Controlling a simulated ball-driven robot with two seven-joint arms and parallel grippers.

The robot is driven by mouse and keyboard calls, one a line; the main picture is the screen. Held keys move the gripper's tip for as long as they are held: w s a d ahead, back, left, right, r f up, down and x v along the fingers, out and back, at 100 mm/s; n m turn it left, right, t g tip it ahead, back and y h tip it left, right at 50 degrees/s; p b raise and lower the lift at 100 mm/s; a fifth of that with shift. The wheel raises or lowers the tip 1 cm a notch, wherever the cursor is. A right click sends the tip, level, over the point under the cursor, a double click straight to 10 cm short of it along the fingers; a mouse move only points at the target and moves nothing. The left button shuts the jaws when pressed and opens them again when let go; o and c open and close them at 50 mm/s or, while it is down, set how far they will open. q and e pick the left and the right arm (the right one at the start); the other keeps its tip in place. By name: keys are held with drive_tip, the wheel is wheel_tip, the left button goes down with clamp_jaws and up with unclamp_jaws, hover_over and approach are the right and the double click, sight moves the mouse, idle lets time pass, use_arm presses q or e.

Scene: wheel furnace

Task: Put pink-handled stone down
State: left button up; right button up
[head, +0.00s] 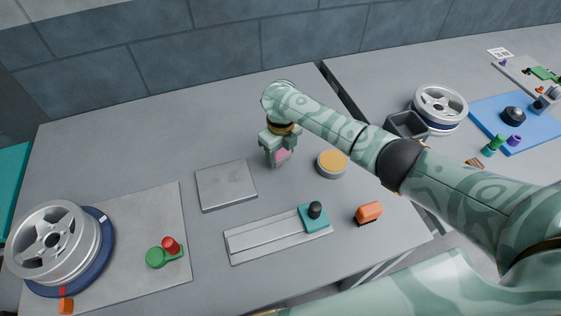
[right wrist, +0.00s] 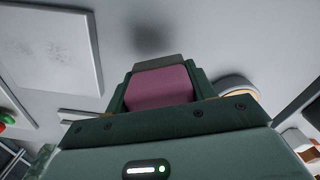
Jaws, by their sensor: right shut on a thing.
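My right gripper (head: 278,157) is shut on the pink-handled stone (head: 281,154), over the grey table between the square metal plate and the round tan-topped tin. In the right wrist view the pink handle (right wrist: 159,88) sits between the jaws, with a grey stone edge (right wrist: 160,62) just beyond it. A dark shadow lies on the table ahead of the stone, apart from it. The gripper hides most of the stone in the head view. My left gripper is not in view.
A square metal plate (head: 226,185) lies left of the gripper and a tan-topped tin (head: 332,163) right of it. In front are a rail with a teal slider (head: 314,218) and an orange brush-like block (head: 369,213). A wheel (head: 55,242) stands at far left. Table behind is clear.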

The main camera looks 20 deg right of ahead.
sight(281, 159)
drive_tip(key=shift+f+b, duration=0.4)
drive_tip(key=shift+f, duration=1.1)
drive_tip(key=shift+f, duration=0.1)
drive_tip(key=o, duration=1)
drive_tip(key=shift+f, duration=0.1)
drive_tip(key=shift+c, duration=0.2)
wheel_tip(281, 159, up, 12)
drive_tip(key=p, duration=0.5)
drive_tip(key=shift+r, duration=0.25)
drive_tip(key=shift+f, duration=0.1)
